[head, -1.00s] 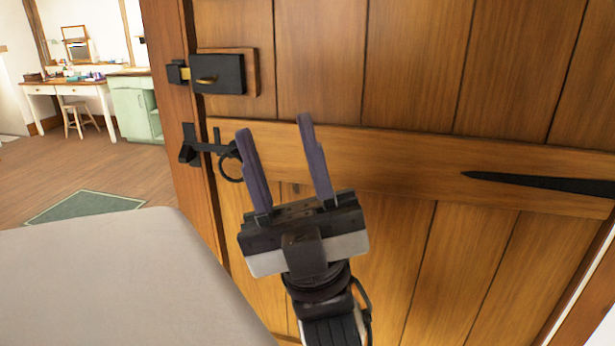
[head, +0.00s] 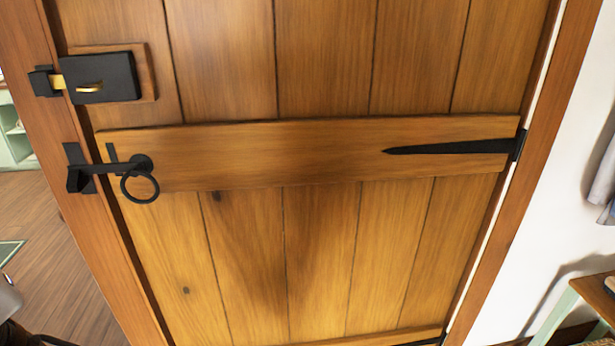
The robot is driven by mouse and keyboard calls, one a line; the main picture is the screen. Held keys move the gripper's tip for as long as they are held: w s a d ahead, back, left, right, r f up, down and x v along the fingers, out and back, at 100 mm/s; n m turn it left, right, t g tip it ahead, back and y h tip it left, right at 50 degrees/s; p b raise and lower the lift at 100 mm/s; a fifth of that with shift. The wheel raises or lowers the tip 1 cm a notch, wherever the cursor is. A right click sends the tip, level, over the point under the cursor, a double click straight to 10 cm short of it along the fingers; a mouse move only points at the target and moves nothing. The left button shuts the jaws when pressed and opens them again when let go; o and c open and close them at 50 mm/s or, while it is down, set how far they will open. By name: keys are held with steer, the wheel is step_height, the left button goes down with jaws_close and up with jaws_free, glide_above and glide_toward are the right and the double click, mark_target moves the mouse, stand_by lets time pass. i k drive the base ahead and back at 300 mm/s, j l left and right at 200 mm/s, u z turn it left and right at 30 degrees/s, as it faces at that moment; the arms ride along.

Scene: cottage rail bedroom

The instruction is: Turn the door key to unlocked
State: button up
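The wooden plank door (head: 320,240) fills most of the head view and stands in its frame. A black lock box (head: 118,76) is mounted on a wooden block at the upper left of the door. A small brass key or handle (head: 89,87) lies roughly level on the face of the lock box. A brass bolt (head: 57,82) shows between the box and the black keeper (head: 42,81) on the frame. My gripper is not in this view now.
Below the lock are a black latch bar (head: 110,169) and a ring handle (head: 140,187). A black strap hinge (head: 450,147) is on the right. A table corner (head: 590,300) and hanging cloth (head: 603,190) are at the far right. Open floor (head: 50,240) shows at the left.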

mark_target(97, 86)
steer(key=k+j+u, duration=0.1)
steer(key=j, duration=0.3)
steer(key=k+j, duration=0.15)
steer(key=j, duration=0.2)
steer(key=k+j+u, duration=0.15)
steer(key=j, duration=0.25)
